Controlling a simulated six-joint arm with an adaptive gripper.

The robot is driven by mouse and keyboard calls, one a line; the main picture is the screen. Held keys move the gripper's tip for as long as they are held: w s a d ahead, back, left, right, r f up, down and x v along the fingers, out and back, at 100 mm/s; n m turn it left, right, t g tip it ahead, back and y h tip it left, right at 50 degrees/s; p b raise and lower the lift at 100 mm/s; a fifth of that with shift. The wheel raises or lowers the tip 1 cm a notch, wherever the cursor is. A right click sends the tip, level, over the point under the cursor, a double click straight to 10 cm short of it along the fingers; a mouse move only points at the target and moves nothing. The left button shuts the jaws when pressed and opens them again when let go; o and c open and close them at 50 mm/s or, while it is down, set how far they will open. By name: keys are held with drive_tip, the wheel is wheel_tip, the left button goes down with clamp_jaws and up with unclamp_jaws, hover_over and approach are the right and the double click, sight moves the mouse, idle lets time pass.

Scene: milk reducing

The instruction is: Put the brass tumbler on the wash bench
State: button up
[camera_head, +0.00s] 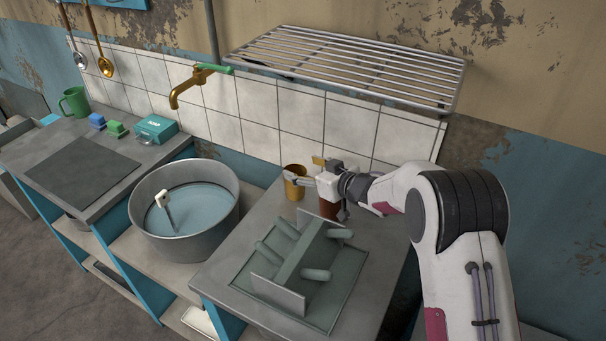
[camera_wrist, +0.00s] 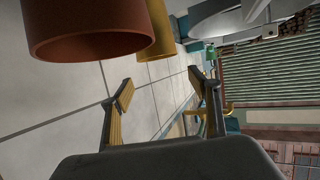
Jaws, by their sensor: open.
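The brass tumbler (camera_head: 294,187) stands upright at the back of the grey right-hand bench top (camera_head: 222,270), near the tiled wall. A reddish-brown cup (camera_head: 328,209) stands just to its right and nearer the front. My gripper (camera_head: 304,174) is at the tumbler in the head view and partly covers it and the cup. In the wrist view, my open gripper (camera_wrist: 160,88) has nothing between its fingertips. The tumbler (camera_wrist: 158,32) and the brown cup (camera_wrist: 85,30) show there beyond the fingers, cut off by the top edge. I cannot tell whether a finger touches the tumbler.
A grey rack with pegs (camera_head: 297,258) stands on a mat on the same bench. A metal basin of water (camera_head: 183,240) with a brush is to the left. A slatted shelf (camera_head: 350,62) overhangs the back. A dark mat (camera_head: 80,168) lies on the left bench.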

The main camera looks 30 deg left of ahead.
drive_tip(key=shift+r, duration=2.2)
